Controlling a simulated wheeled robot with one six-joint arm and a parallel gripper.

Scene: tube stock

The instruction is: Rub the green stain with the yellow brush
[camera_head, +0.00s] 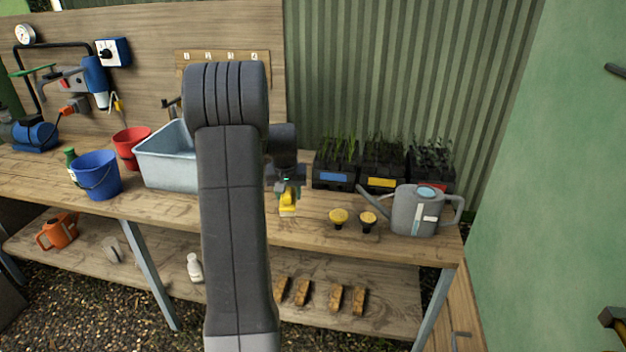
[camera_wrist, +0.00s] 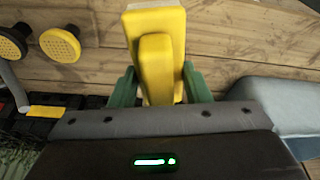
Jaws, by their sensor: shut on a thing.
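My gripper (camera_head: 287,188) is shut on the yellow brush (camera_head: 287,205) over the workbench (camera_head: 320,236), right of my arm. In the wrist view, the green fingers of my gripper (camera_wrist: 160,88) stand on either side of the yellow brush (camera_wrist: 158,62). A strip of its pale bristles shows at the top edge of that view. I cannot tell whether the bristles touch the bench. I do not see the green stain in either view; my arm and the brush hide part of the bench top.
A grey basin (camera_head: 165,165), blue bucket (camera_head: 97,176) and red bucket (camera_head: 128,144) stand on the left. Two yellow-faced round pieces (camera_head: 339,217) and a grey watering can (camera_head: 405,212) stand on the right. Black seedling pots (camera_head: 334,180) line the back.

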